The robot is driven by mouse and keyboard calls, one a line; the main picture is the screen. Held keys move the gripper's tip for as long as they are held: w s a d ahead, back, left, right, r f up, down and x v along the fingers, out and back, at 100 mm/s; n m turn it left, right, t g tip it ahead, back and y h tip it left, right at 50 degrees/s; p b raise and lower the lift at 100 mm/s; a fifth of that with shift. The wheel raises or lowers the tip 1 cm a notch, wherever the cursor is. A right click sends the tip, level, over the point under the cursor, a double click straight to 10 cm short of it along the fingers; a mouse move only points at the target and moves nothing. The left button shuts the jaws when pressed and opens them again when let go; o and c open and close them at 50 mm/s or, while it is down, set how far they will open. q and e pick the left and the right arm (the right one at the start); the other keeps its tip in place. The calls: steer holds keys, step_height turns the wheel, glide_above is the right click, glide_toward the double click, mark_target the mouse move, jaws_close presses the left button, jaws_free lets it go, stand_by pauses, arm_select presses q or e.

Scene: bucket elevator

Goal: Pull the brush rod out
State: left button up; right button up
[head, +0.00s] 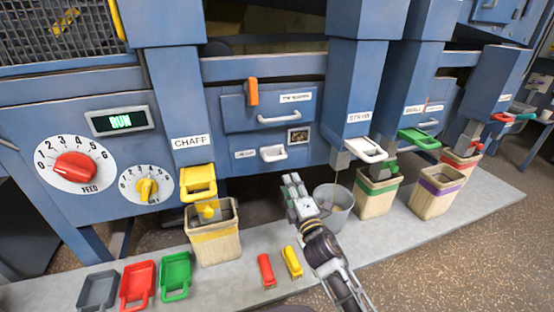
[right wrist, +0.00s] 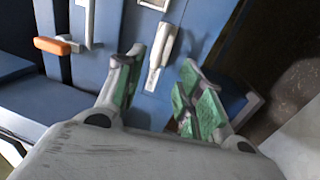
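No part in view carries a label that I can read as brush rod. A short white handle (head: 272,153) sits low on the blue machine front, beside a small label too small to read. A white handle, apparently the same one, shows in the right wrist view (right wrist: 161,50), beyond and between the fingertips. My right gripper (head: 291,182) is open and empty, below and slightly right of that handle in the head view and apart from it. Its green-padded fingers show in the right wrist view (right wrist: 163,82). My left gripper is out of view.
Above the handle are a drawer handle (head: 279,118) and an orange lever (head: 252,92). A grey bucket (head: 334,207) stands close right of my right gripper. A yellow-banded bin (head: 214,235) stands left. Red (head: 266,270) and yellow (head: 292,262) brushlike pieces lie on the grey ledge.

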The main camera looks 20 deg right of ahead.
mark_target(278, 158)
steer(key=shift+w, duration=0.2)
steer(key=shift+w+a+r+b, duration=0.1)
steer(key=shift+w+r+b, duration=0.2)
steer(key=shift+w, duration=1.45)
steer(key=shift+w+a+r+b, duration=0.1)
steer(key=shift+w+r+b, duration=0.2)
steer(key=shift+w, duration=1.4)
steer(key=shift+w+r+b, duration=0.15)
steer(key=shift+w+r, duration=0.2)
steer(key=shift+w, duration=1.4)
steer(key=shift+w+r, duration=0.2)
steer(key=shift+w, duration=1.05)
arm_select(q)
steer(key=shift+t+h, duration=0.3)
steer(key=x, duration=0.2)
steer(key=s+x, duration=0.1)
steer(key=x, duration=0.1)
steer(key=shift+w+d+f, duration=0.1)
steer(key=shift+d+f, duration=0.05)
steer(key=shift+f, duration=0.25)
arm_select(e)
steer(key=shift+w, duration=0.15)
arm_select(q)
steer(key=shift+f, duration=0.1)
arm_select(e)
jaws_close()
